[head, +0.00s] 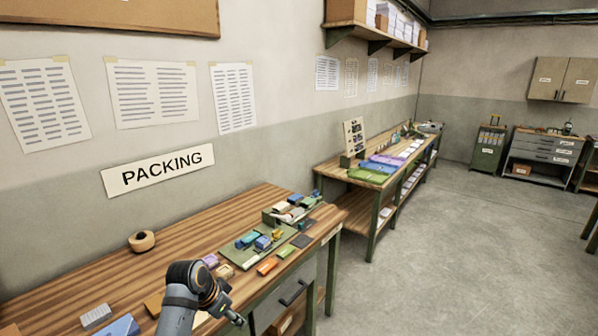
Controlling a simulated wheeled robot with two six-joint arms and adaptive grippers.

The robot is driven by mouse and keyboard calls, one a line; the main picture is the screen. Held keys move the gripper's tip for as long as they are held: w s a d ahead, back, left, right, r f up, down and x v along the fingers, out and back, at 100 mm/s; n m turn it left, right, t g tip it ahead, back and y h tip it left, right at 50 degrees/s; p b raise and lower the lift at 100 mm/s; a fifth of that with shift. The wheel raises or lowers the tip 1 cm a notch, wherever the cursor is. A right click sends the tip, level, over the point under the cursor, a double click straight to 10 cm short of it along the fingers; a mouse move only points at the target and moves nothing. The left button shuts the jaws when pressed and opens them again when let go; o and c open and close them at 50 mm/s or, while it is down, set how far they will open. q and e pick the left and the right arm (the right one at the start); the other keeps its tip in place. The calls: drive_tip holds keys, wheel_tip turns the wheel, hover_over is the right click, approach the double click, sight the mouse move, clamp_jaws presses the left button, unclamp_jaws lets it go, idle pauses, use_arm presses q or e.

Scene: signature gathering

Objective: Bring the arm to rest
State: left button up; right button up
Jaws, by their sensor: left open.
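My left arm reaches in from the bottom of the head view. Its gripper (236,318) points down and to the right, near the front edge of the wooden packing table (110,262). The gripper is small in the picture; its jaws are open and I see nothing held between them. It is apart from the small items on the table. My right gripper is not in view.
A green tray (233,256) with small coloured items, an orange block (266,266) and a tape roll (142,241) lie on the table. A blue item (120,326) is left of my arm. A second bench (330,168) stands beyond. The floor (440,250) at right is clear.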

use_arm(q)
wheel_tip(320, 180, down, 16)
drive_tip(key=s+a+n+b, duration=0.1)
drive_tip(key=s+a+n, duration=0.1)
drive_tip(key=n, duration=0.1)
drive_tip(key=s+a+f+n+g+y+b, duration=0.1)
drive_tip(key=s+a+f, duration=0.1)
drive_tip(key=s+f, duration=0.6)
drive_tip(key=s+a+f+n+y+b, duration=0.15)
drive_tip(key=s+f, duration=0.25)
drive_tip(key=f, duration=0.8)
drive_tip(key=s+a+f, duration=0.1)
drive_tip(key=s+f, duration=0.5)
drive_tip(key=s, duration=0.5)
drive_tip(key=s+a+f+n+g, duration=0.1)
drive_tip(key=s+a+f, duration=0.1)
drive_tip(key=s+f, duration=0.4)
drive_tip(key=s+a+f+y+b, duration=0.1)
drive_tip(key=s+f, duration=0.5)
drive_tip(key=s, duration=1)
drive_tip(key=shift+a+n, duration=0.35)
drive_tip(key=shift+a, duration=0.15)
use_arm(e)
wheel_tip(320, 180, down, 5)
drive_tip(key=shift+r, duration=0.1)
use_arm(q)
drive_tip(key=shift+s+f, duration=0.1)
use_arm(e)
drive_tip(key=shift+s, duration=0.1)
